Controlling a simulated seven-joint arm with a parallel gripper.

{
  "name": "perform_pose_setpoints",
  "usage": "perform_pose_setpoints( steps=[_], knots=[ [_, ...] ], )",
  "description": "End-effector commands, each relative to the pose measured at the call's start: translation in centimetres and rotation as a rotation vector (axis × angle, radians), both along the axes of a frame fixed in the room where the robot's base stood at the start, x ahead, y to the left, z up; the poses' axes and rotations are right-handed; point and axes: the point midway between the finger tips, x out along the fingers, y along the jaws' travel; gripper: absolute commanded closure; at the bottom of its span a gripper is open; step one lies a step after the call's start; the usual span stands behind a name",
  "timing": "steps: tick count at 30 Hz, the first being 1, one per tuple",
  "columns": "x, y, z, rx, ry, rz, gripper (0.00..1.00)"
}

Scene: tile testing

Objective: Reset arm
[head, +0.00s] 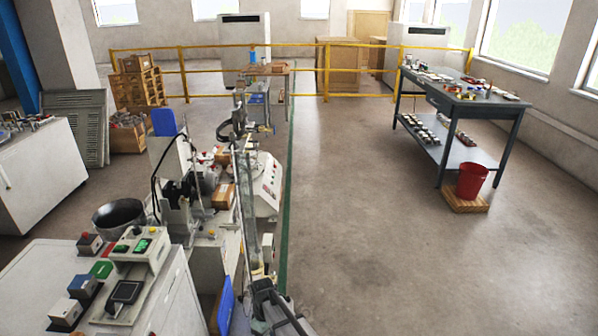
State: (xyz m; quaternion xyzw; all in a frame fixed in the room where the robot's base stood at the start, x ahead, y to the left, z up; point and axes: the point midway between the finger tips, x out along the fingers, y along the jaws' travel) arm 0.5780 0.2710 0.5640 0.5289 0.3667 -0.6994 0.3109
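The task names no object apart from my arm. In the head view, grey and dark machine-like parts rise at the bottom edge, right of the cluttered bench, and I cannot tell whether they belong to my arm. I cannot make out my gripper or its fingers anywhere, and I see nothing held.
A test bench with machines (268,185) and a control cabinet (150,285) fill the left and centre. A dark workbench (480,155) stands at right, with a red bucket (471,180) beside it. A yellow railing (300,97) crosses the back. The floor (390,240) between is clear.

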Motion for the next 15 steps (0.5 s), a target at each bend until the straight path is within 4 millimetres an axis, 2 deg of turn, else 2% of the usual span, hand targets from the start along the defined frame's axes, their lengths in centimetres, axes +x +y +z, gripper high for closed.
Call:
perform_pose_setpoints(
  steps=[1, 6, 11, 15],
  knots=[
    [-1.4, -2.3, -1.2, -0.017, 0.015, -0.046, 0.44],
    [-5.2, -8.2, -4.9, -0.072, 0.057, -0.198, 0.44],
    [-9.4, -13.2, -7.6, -0.123, 0.095, -0.338, 0.44],
    [-13.5, -17.0, -9.6, -0.171, 0.13, -0.459, 0.44]
  ],
)
